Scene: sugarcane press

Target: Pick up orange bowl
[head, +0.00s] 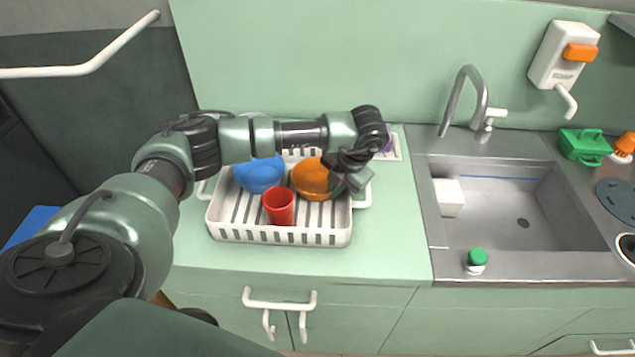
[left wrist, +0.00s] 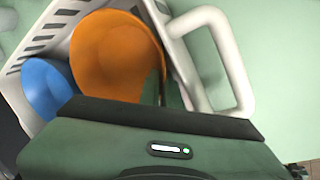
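The orange bowl (head: 310,178) sits in the white dish rack (head: 222,232), tilted, at the rack's right side. It also shows large in the left wrist view (left wrist: 115,55). My left gripper (head: 347,183) is at the bowl's right edge, above the rack's right side, and partly covers the bowl. The fingertips are mostly hidden, so I cannot tell whether they are apart or closed on the rim. My right gripper is not in view.
A blue bowl (head: 259,175) and a red cup (head: 279,207) stand in the rack left of the orange bowl. The rack's right handle (left wrist: 240,70) is close to my left gripper. A sink (head: 510,235) with a faucet (head: 472,85) lies to the right.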

